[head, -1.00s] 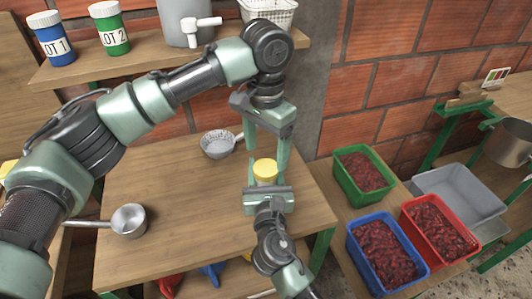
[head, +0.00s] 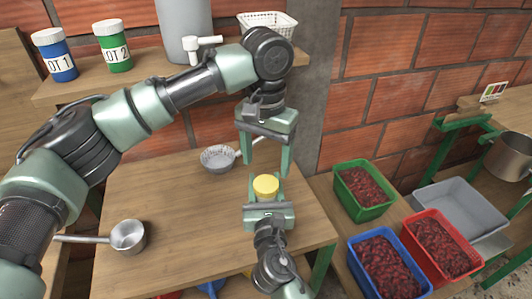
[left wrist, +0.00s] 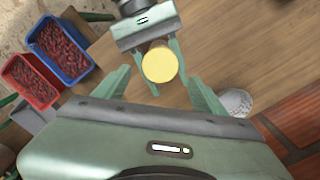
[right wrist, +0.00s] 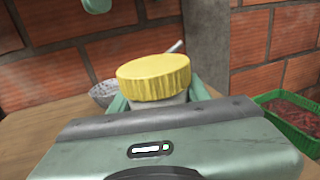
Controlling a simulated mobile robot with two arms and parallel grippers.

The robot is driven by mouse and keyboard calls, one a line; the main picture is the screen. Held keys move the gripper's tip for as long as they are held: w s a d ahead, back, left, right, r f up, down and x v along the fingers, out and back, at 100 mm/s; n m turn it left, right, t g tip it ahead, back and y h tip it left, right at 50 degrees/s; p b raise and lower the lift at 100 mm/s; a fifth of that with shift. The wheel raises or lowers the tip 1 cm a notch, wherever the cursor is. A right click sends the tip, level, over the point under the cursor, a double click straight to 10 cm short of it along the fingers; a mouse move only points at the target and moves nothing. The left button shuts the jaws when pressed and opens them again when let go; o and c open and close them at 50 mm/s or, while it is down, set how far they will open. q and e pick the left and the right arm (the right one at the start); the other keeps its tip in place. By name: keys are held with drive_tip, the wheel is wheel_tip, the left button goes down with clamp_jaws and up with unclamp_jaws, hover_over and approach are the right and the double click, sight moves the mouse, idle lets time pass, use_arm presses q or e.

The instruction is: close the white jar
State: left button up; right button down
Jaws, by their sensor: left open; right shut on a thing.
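The white jar (right wrist: 170,98) stands upright in my right gripper (head: 266,196), which is shut on its body. A yellow lid (head: 265,184) sits on top of the jar and looks level. I cannot tell how tight it is. The lid also shows from above in the left wrist view (left wrist: 160,66). My left gripper (head: 265,166) points down just above the lid. Its fingers are open to either side, apart from the lid, with nothing between them. The jar's lower body is mostly hidden by the right gripper.
A colander (head: 217,158) and a saucepan (head: 128,235) stand on the wooden table (head: 180,205). A shelf behind holds the LOT 1 jar (head: 56,56), the LOT 2 jar (head: 113,48), a grey container (head: 183,28) and a white basket (head: 268,24). Crates of red fruit are at right.

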sight(266, 184)
use_arm(q)
drive_tip(key=shift+f, duration=3.2)
drive_tip(key=c, duration=1.5)
drive_tip(key=shift+m, duration=0.7)
drive_tip(key=o, duration=1.6)
drive_tip(key=shift+c, duration=0.2)
drive_tip(key=shift+r, duration=0.1)
drive_tip(key=shift+r, duration=2.2)
drive_tip(key=shift+c, duration=0.3)
